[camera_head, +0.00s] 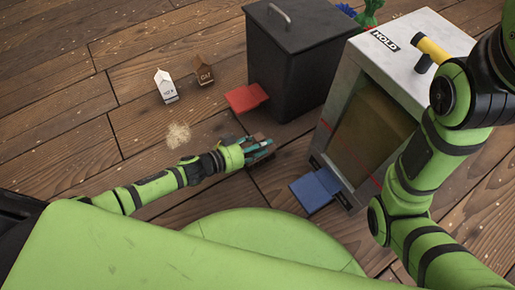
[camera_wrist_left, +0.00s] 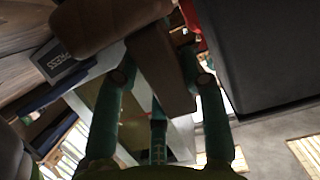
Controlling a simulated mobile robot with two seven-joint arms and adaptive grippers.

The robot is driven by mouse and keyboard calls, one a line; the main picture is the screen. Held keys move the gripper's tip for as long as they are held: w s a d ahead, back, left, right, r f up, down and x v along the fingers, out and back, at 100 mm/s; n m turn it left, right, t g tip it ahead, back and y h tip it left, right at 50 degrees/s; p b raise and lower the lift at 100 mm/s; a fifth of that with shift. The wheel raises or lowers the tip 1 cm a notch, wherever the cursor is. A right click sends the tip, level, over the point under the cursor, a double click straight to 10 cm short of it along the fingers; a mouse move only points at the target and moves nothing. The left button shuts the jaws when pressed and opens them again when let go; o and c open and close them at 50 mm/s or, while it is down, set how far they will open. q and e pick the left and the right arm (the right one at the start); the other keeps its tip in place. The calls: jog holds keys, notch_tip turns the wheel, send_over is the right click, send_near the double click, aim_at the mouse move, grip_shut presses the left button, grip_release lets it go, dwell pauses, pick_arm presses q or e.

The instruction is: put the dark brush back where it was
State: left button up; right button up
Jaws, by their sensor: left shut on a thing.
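The dark brush (camera_wrist_left: 163,68) shows brown in the left wrist view, between the teal fingers of my left gripper (camera_wrist_left: 155,85). The gripper is shut on it, and a thick brown block at its upper end reaches toward the upper left. In the head view the brush (camera_head: 258,137) is small and partly hidden by the fingers of my left gripper (camera_head: 262,149). The gripper is low over the plank floor, between the red pedal and the blue pedal. My right arm crosses the right side; its gripper is out of view.
A black lidded bin (camera_head: 298,55) with a red pedal (camera_head: 245,97) stands behind the gripper. To its right is a white cabinet (camera_head: 345,95) labelled HOLD with a blue pedal (camera_head: 316,188). A white carton (camera_head: 165,87), a brown carton (camera_head: 204,72) and pale crumbs (camera_head: 178,135) lie left.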

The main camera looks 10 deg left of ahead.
pick_arm(q)
jog(key=shift+f, duration=0.15)
jog(key=shift+f, duration=0.1)
jog(key=o, duration=1.3)
jog(key=shift+f, duration=0.1)
